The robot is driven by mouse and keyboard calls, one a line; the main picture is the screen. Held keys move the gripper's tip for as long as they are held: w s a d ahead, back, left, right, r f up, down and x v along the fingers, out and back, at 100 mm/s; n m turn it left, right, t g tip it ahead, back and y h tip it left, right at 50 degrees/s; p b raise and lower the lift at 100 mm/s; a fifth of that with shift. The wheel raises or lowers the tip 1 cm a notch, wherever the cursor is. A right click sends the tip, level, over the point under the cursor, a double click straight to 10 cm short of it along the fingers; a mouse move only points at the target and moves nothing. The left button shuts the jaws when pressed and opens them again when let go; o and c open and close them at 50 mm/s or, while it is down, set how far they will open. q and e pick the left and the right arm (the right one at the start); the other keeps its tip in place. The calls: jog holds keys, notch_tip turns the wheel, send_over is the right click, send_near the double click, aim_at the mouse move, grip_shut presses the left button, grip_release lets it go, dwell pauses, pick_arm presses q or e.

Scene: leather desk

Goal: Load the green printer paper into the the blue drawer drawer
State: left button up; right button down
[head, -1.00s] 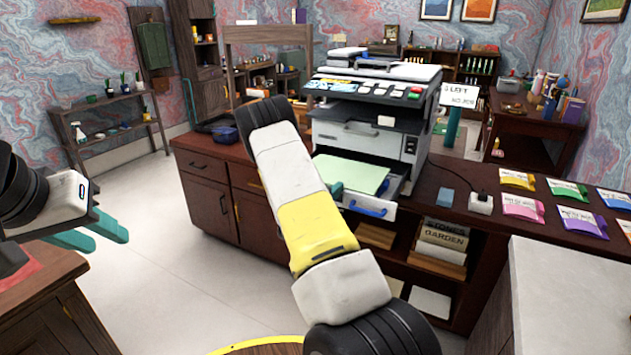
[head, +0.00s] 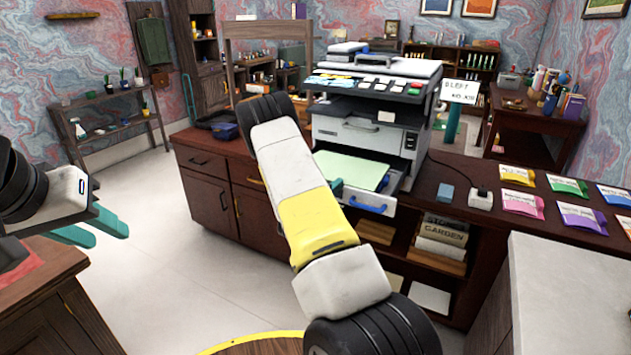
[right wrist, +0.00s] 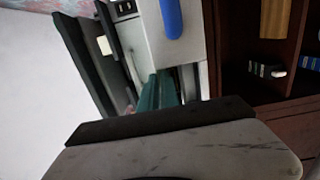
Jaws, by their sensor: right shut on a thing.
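The green printer paper (head: 355,171) lies flat over the printer's pulled-out drawer, whose front has a blue handle (head: 369,208). The handle also shows in the right wrist view (right wrist: 172,18). My right gripper (head: 337,187) is at the paper's near left edge, mostly hidden behind my right arm. Its teal fingers (right wrist: 158,90) are close together beside the drawer in the right wrist view. It is shut on the paper, though the grip itself is hard to see. My left gripper (head: 100,228) is open and empty at the left, far from the printer.
The printer (head: 370,125) stands on a dark wooden desk (head: 455,185). Several coloured packets (head: 580,217), a blue block (head: 445,193) and a white socket box (head: 480,199) lie to its right. A pale-topped counter (head: 570,290) is at the near right. The floor at left is clear.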

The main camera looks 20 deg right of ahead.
jog(key=shift+f, duration=1.7)
dwell(0.3)
jog(key=c, duration=1.5)
grip_release()
jog(key=shift+s+f, duration=0.1)
jog(key=shift+f, duration=0.05)
jog(key=shift+a, duration=0.15)
jog(key=v, duration=0.7)
jog(key=shift+s+a, duration=0.15)
jog(key=shift+a, duration=0.05)
